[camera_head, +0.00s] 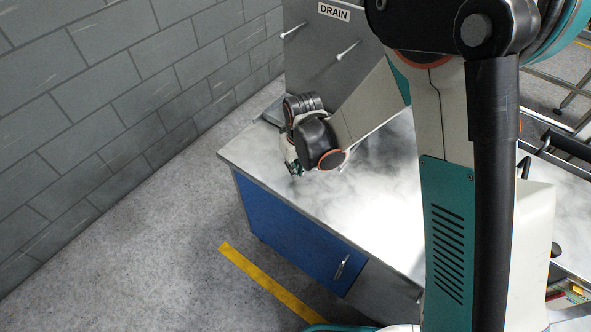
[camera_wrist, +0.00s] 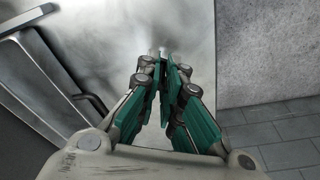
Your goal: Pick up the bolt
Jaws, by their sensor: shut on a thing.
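My gripper (camera_wrist: 164,66) has its green fingers brought together over the metal worktop in the wrist view. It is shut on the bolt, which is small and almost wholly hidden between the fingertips. A small pale bit shows just beyond the tips, too blurred to make out. In the head view my gripper (camera_head: 296,169) points down close above the left part of the worktop (camera_head: 262,157). I cannot tell whether the bolt touches the worktop.
A grey panel (camera_head: 318,40) labelled DRAIN, with two pegs sticking out, stands at the back of the worktop. A blue cabinet (camera_head: 285,235) is below. A grey block wall (camera_head: 110,90) is at the left, with open floor (camera_head: 150,220) between.

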